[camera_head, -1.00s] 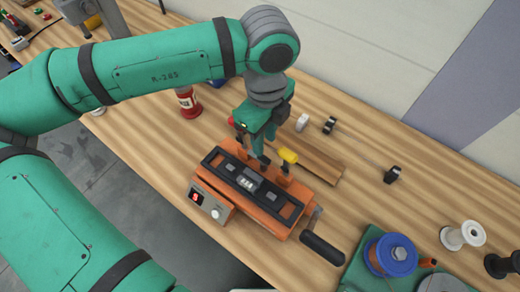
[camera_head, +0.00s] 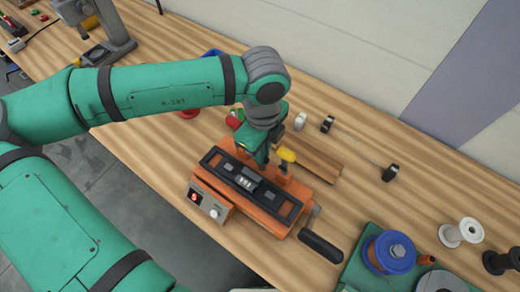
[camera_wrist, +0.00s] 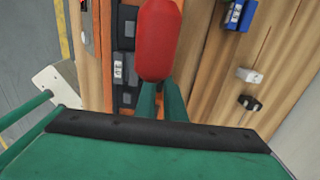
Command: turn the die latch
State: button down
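The strander is an orange machine (camera_head: 268,222) with a black top plate and a small label in its middle. A short yellow-ended part (camera_head: 287,155) stands at its rear edge; I cannot tell if it is the die latch. My gripper (camera_head: 263,158) points down over the rear of the machine, just left of that part. In the wrist view, my two green fingers (camera_wrist: 163,100) lie close together, and a red rounded body (camera_wrist: 160,40) hides their tips. I cannot tell whether they touch or hold anything. Red also shows left of my gripper in the head view (camera_head: 234,123).
A control box (camera_head: 208,203) is on the machine's front left. A crank with a black grip (camera_head: 320,246) sticks out at its right. A green base with a blue spool (camera_head: 390,253) stands at lower right.

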jog(key=shift+w+a, duration=0.1)
jog(key=shift+a, duration=0.05)
jog(key=n, duration=0.3)
jog(key=shift+d+n, duration=0.2)
jog(key=shift+n, duration=2)
jog(key=shift+w+r, duration=0.1)
jog(key=c, duration=1.8)
grip_release()
jog(key=shift+c, duration=0.2)
